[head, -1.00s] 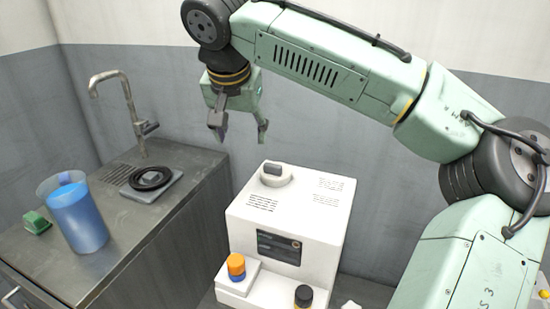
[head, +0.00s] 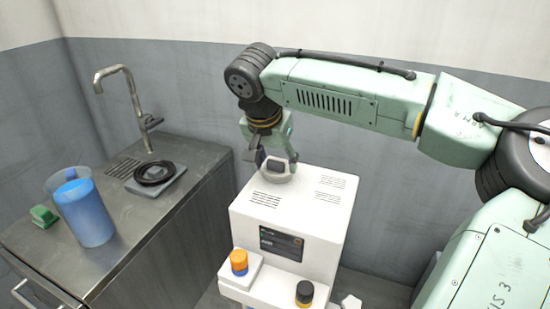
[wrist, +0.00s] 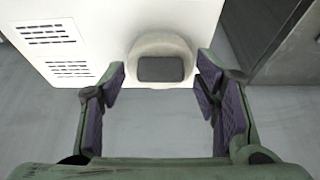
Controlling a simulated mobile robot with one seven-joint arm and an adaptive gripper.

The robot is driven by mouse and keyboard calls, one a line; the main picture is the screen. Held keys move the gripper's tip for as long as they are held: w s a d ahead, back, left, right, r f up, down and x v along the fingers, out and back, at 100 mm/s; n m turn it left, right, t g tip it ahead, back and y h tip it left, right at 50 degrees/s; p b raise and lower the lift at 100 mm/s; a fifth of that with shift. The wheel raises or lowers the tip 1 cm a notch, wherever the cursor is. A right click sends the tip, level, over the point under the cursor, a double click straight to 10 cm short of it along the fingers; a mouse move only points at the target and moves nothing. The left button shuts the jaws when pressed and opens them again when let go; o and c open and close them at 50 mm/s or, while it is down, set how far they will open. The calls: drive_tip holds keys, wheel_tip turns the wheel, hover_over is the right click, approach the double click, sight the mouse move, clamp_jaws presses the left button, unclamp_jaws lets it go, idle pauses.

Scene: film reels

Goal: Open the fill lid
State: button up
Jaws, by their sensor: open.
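The fill lid (head: 276,166) is a round off-white cap with a dark grey raised handle, on top of the white machine (head: 290,222) near its back left corner. It also shows in the wrist view (wrist: 160,46), with its dark handle at the top centre. My gripper (head: 273,160) is at the lid, in the head view overlapping it. In the wrist view my gripper (wrist: 160,78) is open, with one finger on each side of the lid and the handle between them. I cannot tell whether the fingers touch the lid. The lid looks closed.
An orange and blue cap (head: 239,262) and a black and yellow knob (head: 304,293) are at the machine's front. On the metal counter (head: 140,215) at left stand a blue-filled jug (head: 85,212), a green sponge (head: 43,216) and a black ring (head: 154,173) below the tap (head: 130,105).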

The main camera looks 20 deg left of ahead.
clamp_jaws()
idle(0.8)
